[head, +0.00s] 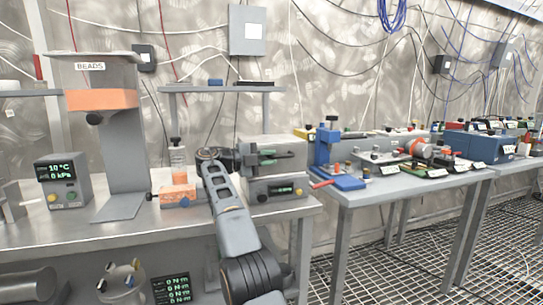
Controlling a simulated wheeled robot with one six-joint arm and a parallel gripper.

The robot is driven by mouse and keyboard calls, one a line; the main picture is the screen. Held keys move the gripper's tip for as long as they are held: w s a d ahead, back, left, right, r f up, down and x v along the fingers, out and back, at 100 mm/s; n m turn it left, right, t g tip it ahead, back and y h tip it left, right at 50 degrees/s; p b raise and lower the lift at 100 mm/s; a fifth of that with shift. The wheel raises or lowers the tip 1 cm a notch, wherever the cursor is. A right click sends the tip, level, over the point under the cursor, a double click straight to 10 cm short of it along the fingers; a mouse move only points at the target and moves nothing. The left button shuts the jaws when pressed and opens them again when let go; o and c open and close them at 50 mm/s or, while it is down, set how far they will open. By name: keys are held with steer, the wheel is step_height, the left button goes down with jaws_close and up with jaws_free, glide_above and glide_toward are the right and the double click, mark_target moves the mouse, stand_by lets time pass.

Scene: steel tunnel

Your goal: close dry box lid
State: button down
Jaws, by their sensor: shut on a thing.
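The dry box seems to be the pale grey box (272,143) near the right end of the steel bench. Its lower part is a grey base with a small green display (281,190). My arm rises from the bottom of the head view and bends right at the wrist. My gripper (262,158) is at the front face of the box. It is shut on a dark part there, which seems to be the lid's handle (290,154). The fingertips are small and dark, and the exact grip is hard to see. I cannot tell how far the lid stands open.
Left of my wrist stand an orange block with a clear bottle (178,158), a hopper marked BEADS (103,98) and a grey readout box (62,182). A shelf (220,88) runs behind. A second table (400,186) with a blue vise stands right, beyond a gap.

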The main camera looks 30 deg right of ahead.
steer(key=shift+f, duration=0.55)
steer(key=c, duration=1.1)
jaws_free()
steer(key=shift+r, duration=0.1)
steer(key=shift+r, duration=0.1)
steer(key=shift+p+v, duration=3.15)
steer(key=shift+v, duration=3.8)
